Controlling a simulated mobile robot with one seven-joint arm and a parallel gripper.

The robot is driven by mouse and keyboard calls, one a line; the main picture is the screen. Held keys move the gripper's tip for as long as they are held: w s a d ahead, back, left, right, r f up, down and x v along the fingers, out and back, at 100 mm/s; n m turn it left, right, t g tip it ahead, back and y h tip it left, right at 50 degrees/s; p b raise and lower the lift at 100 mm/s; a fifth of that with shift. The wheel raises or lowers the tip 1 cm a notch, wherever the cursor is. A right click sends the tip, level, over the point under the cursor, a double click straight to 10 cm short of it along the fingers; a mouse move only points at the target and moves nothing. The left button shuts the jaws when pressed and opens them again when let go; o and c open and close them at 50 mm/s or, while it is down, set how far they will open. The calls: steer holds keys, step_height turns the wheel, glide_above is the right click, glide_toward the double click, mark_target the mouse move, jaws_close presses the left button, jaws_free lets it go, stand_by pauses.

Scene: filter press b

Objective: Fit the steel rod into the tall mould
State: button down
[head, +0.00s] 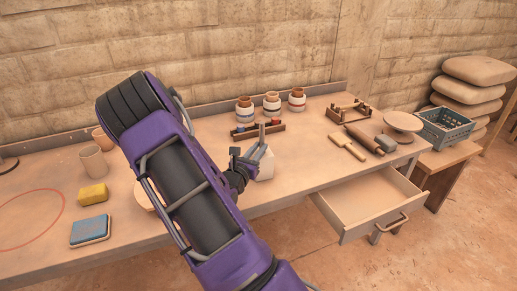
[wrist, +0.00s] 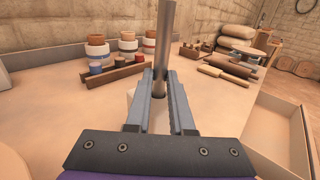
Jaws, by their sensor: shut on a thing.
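The steel rod (wrist: 165,35) stands nearly upright in the wrist view, gripped between the fingertips of my gripper (wrist: 160,75). My gripper is shut on it. In the head view the rod (head: 262,134) shows as a thin grey bar above a pale block. That pale block, which looks like the tall mould (head: 265,170), stands on the bench below and beside my gripper. A pale part of it (wrist: 130,101) also shows behind the fingers in the wrist view. The fingers hide much of it, and I cannot tell whether the rod's lower end is inside it.
Several banded jars (head: 272,104) and a wooden rack (head: 258,130) stand behind my gripper. A rolling pin (head: 364,140) and a round stand (head: 403,122) are to the right. An open drawer (head: 362,203) juts out at the front right. A yellow sponge (head: 93,194) lies left.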

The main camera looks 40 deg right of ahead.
steer(key=c, duration=0.7)
jaws_free()
steer(key=p+v, duration=0.1)
steer(key=v, duration=1.6)
steer(key=shift+s+a, duration=0.15)
steer(key=shift+r, duration=0.15)
